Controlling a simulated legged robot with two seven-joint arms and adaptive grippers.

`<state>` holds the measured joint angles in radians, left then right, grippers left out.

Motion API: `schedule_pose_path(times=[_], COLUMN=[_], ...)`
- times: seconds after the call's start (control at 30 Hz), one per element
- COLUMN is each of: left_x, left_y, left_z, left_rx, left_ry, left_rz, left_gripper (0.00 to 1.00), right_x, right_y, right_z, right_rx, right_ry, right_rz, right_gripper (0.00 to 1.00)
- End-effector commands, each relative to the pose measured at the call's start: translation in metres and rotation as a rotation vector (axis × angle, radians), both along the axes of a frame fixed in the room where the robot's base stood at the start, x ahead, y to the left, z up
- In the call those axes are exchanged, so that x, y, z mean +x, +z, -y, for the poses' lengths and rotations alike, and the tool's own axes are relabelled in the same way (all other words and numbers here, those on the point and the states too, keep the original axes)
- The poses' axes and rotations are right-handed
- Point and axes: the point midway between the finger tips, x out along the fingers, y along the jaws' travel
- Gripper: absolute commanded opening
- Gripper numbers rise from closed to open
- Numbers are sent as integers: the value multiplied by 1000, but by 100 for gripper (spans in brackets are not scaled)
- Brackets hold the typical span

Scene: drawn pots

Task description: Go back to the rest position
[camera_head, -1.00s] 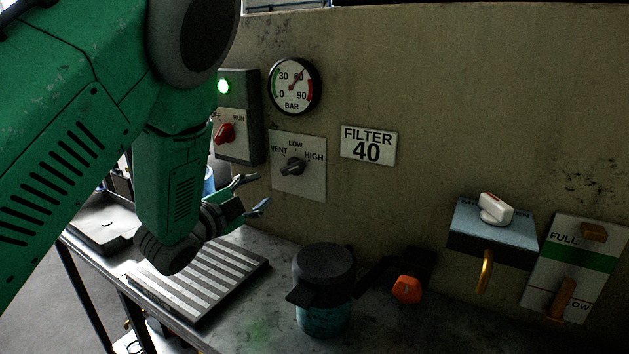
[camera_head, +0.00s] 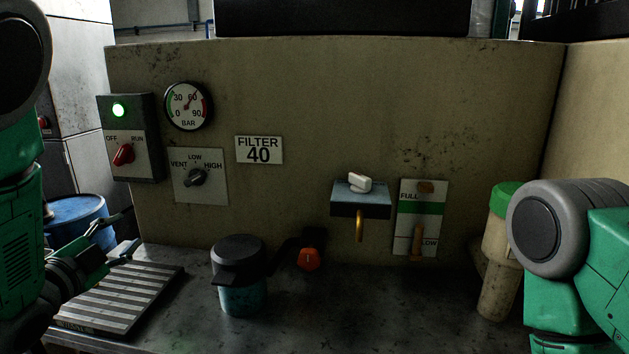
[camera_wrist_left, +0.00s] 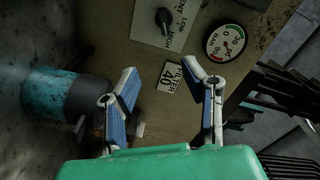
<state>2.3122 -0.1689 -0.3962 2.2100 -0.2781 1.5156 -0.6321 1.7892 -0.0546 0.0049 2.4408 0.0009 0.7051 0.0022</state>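My left gripper (camera_head: 128,231) shows at the left of the head view, above the back of the ridged grey plate. Its two fingers are spread and nothing is between them. The left wrist view also shows both fingers (camera_wrist_left: 164,72) apart and empty, with the wall panel beyond. My right arm (camera_head: 575,250) stands at the right edge of the head view. My right gripper is out of sight.
A black-lidded teal pot (camera_head: 240,295) and the ridged plate (camera_head: 120,298) are on the dark bench (camera_head: 370,315). An orange knob (camera_head: 308,260) sits behind. A green-topped post (camera_head: 497,285) is beside my right arm. The bench's middle front is clear.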

Motion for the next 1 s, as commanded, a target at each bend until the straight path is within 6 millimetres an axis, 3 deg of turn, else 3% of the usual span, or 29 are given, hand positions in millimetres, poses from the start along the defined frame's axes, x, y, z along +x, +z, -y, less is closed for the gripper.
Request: schedule_pose_path(times=[0.07,0.37,0.67,0.77,0.87,1.0], left_x=[0,-15,-59,-88,-135,-220], left_y=[0,-63,-155,-200,-251,-314], left_z=[0,0,5,10,18,36], left_rx=[0,-107,-268,-346,-439,-567], left_ry=[0,61,179,250,353,534], left_rz=[0,-172,-444,-584,-767,-1038], left_gripper=[38,38,38,38,38,38], right_x=[0,1,0,0,0,0], right_y=[0,0,0,0,0,0], right_z=[0,0,0,0,0,0], right_rx=[0,0,0,0,0,0], right_ry=[0,0,0,0,0,0], right_rz=[0,1,0,0,0,0], right_gripper=[40,40,40,40,40,40])
